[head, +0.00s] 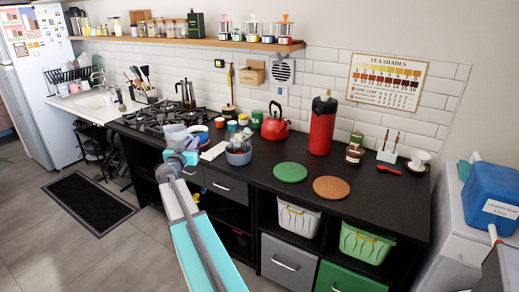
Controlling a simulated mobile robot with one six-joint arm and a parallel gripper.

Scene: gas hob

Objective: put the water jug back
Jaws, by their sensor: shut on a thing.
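My gripper (183,157) is at the end of my arm, over the front edge of the black counter (370,208), just in front of the gas hob (158,118). It is shut on a greyish, see-through vessel, which looks like the water jug (176,134). The jug shows just beyond the fingers and overlaps the hob's front right corner in the picture. My gripper hides its lower part, and I cannot tell how high it is held. A similar grey vessel (238,152) stands on the counter to the right.
A red kettle (275,125), small cups and a red flask (322,128) stand towards the back. A green round mat (290,172) and a brown round mat (332,188) lie bare. The counter's front right is clear.

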